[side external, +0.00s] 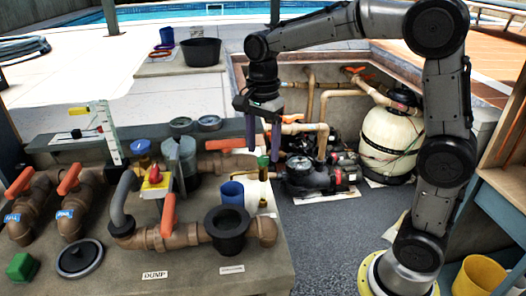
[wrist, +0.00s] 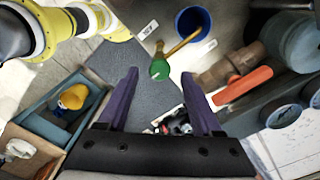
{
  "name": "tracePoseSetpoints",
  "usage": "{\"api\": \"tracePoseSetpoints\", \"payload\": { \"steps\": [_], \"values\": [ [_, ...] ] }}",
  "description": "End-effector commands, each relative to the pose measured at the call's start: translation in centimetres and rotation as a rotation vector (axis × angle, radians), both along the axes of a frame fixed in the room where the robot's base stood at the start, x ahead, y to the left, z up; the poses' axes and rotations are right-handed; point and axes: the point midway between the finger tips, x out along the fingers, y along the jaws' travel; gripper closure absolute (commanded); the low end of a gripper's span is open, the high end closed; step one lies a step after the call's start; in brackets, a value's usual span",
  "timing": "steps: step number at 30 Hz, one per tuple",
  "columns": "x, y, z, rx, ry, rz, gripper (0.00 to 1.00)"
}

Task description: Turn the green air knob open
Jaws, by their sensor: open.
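The small green knob (side external: 263,162) sits on a brass fitting, right of the pipework on the bench. It also shows in the wrist view as a round green cap (wrist: 159,70) with a brass stem running up and right. My gripper (side external: 264,150) points down just above the green knob in the side external view. Its purple fingers are open and empty. In the wrist view the knob lies between the two fingertips (wrist: 160,74), apart from both. Whether the fingers reach down to the knob's height I cannot tell.
A blue cup (side external: 232,193) and a black funnel-like cup (side external: 228,229) stand near the knob. Orange-handled pipes (side external: 168,215) crowd the bench to the left. A black pump (side external: 310,175) and a cream tank (side external: 391,142) stand in the pit to the right.

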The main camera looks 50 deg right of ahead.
Motion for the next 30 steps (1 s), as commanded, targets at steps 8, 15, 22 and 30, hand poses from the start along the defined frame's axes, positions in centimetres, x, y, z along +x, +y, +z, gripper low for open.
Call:
{"api": "tracePoseSetpoints", "payload": {
  "steps": [8,15,22,30],
  "values": [
    [0.0,0.0,-1.8,0.0,0.001,0.0,0.33],
    [0.0,0.0,-1.8,0.0,0.0,0.0,0.33],
    [0.0,0.0,-1.8,0.0,0.0,0.0,0.75],
    [0.0,0.0,-1.7,0.0,0.0,0.0,1.0]
  ]
}}
